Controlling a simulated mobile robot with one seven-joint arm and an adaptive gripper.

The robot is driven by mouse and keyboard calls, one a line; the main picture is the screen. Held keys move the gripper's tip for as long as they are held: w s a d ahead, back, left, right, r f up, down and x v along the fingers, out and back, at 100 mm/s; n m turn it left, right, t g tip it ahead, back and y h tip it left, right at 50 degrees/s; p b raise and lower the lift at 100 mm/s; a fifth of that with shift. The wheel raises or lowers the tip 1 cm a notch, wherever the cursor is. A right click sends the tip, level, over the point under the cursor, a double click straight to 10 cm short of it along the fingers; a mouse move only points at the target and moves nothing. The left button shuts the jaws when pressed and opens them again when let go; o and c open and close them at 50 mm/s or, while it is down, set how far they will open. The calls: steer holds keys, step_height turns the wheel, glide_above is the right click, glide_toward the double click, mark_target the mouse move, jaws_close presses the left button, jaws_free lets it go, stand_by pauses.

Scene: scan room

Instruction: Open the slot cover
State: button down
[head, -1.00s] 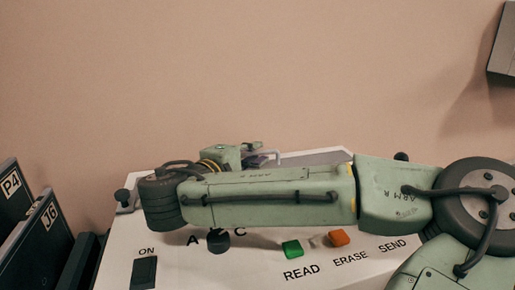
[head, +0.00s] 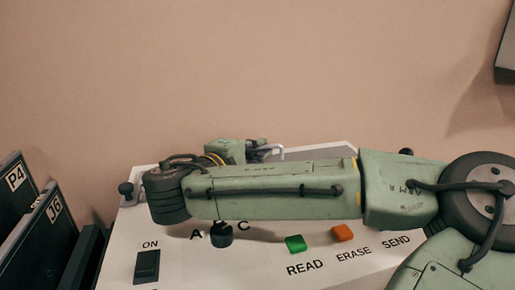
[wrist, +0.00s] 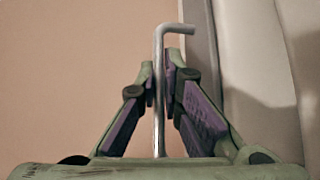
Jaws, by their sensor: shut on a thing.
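My gripper (head: 262,149) is at the back of the white console, mostly hidden behind my forearm in the head view. In the wrist view my gripper (wrist: 161,78) is shut on a thin metal rod with a bent top, the handle (wrist: 159,50). The rod runs upright between the purple-padded fingers and its bend points right, above the fingertips. The handle's bend also shows in the head view (head: 274,147). A grey panel (head: 325,153), which may be the slot cover, shows just right of the handle. Its lower part is hidden by my arm.
The console (head: 200,265) carries a black ON switch (head: 147,266), a dark selector knob (head: 222,236), a green READ button (head: 296,244) and an orange ERASE button (head: 342,233) below my arm. Dark cases marked P4 and J6 (head: 45,235) stand at left.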

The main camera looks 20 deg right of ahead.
stand_by(0.3)
steer(key=shift+w+f+b, duration=0.2)
steer(key=shift+w+b, duration=0.05)
steer(key=shift+b, duration=0.35)
steer(key=shift+w+b, duration=0.4)
steer(key=shift+b, duration=0.55)
steer(key=shift+w+r, duration=0.1)
steer(key=shift+r, duration=0.15)
steer(key=c, duration=2)
jaws_free()
steer(key=shift+v, duration=3.75)
